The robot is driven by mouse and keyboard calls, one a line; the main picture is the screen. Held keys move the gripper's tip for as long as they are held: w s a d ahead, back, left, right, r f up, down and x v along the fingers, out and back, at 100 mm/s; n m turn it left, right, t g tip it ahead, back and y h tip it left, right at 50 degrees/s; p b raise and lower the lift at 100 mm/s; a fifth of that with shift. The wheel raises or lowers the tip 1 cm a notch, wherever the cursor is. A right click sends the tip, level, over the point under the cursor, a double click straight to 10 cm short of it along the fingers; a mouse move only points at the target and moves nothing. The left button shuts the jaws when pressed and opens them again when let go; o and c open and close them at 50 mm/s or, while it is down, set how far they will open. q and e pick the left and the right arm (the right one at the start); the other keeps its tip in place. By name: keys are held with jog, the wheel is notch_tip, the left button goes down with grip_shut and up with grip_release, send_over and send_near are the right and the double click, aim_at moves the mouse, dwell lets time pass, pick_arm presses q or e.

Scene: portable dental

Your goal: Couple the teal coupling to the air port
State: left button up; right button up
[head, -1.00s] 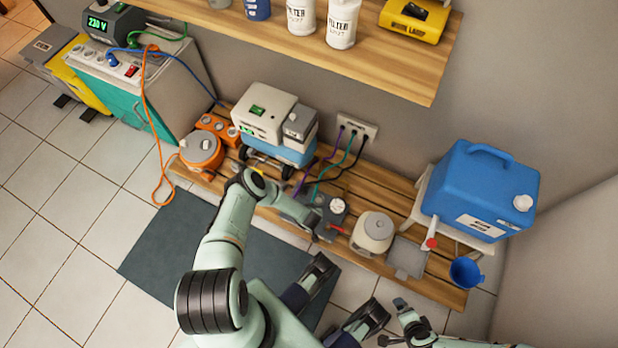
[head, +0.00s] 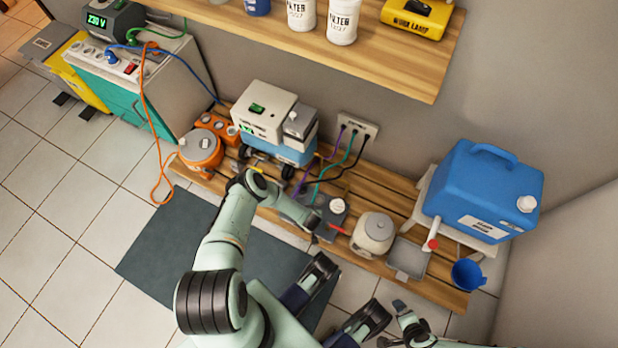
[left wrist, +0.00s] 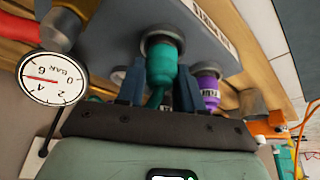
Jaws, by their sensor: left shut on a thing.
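The teal coupling (left wrist: 162,68) is in the left wrist view, upright in the picture between the two blue fingers of my left gripper (left wrist: 160,82). The gripper is shut on it. Its upper end meets a round grey port (left wrist: 160,38) on the grey block (left wrist: 105,28); I cannot tell whether it is fully seated. In the head view my left gripper (head: 312,222) is at the dark grey unit (head: 332,207) on the slatted bench, and the coupling is hidden there. My right gripper (head: 395,322) is at the bottom edge, its jaw state unclear.
A purple coupling (left wrist: 206,84) sits on the same block, close right of my fingers. A pressure gauge (left wrist: 52,78) is at the left. A cream pot (head: 374,234), grey tray (head: 408,258) and blue tank (head: 482,190) stand to the right. Hoses run from the wall outlet (head: 358,124).

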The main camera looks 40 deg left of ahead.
pick_arm(q)
jog(key=o, duration=1.1)
jog(key=shift+o, duration=0.2)
jog(key=p+v, duration=0.2)
jog(key=v, duration=0.1)
jog(key=shift+w+r, duration=0.1)
jog(key=shift+r, duration=0.15)
jog(key=p+v, duration=0.4)
jog(key=v, duration=0.6)
pick_arm(e)
jog(key=s+a+r+g+y, duration=0.1)
jog(key=s+a+r, duration=0.2)
jog(key=s+r, duration=0.3)
jog(key=shift+a+r+n+g, duration=0.25)
jog(key=shift+r+n+g, duration=0.05)
jog(key=shift+r+g, duration=0.1)
